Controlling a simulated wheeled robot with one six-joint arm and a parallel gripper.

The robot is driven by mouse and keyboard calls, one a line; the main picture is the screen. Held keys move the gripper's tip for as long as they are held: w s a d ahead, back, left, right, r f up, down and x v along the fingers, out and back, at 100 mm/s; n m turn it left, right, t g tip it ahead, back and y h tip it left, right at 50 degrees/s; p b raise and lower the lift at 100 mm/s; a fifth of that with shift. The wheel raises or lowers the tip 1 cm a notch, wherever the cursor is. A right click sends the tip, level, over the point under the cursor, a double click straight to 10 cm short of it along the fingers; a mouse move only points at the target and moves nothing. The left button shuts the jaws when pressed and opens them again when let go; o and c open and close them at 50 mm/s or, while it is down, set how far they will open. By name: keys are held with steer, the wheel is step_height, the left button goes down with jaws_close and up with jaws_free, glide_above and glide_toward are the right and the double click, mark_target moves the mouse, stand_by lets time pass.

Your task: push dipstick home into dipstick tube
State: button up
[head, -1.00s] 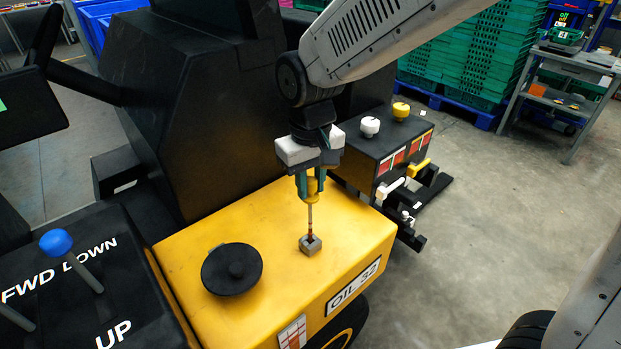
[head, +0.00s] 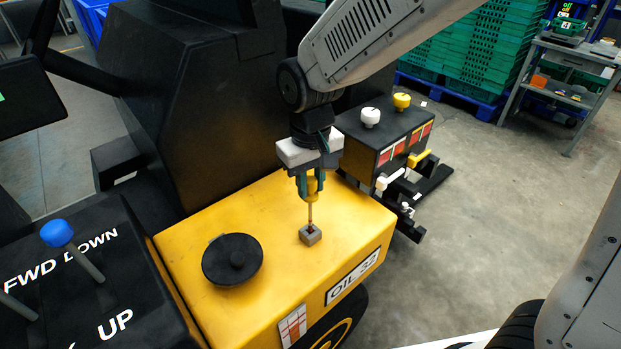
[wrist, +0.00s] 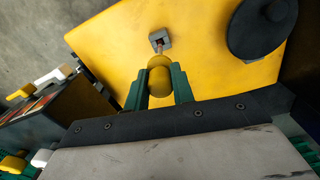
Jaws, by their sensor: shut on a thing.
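My gripper (head: 310,188) is shut on the yellow handle of the dipstick (head: 310,214) above the yellow oil tank. In the wrist view the yellow handle (wrist: 160,77) sits between the two green fingers of my gripper (wrist: 159,84). The dipstick's thin rod runs straight down, about upright, into the grey square dipstick tube (head: 310,235) on the tank top. The tube also shows in the wrist view (wrist: 160,38). A length of rod shows between the handle and the tube, so the handle is apart from it. The rod's lower end is hidden.
The yellow tank (head: 345,228) carries a round black cap (head: 232,259) left of the tube. A black box (head: 385,135) with white and yellow knobs stands behind right. A blue-knobbed lever (head: 57,234) is at left. Tank top around the tube is clear.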

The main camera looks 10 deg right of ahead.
mark_target(311, 195)
steer(key=shift+f, duration=5.5)
steer(key=o, duration=1)
steer(key=shift+o, duration=0.3)
step_height(311, 195, up, 8)
steer(key=shift+f, duration=0.1)
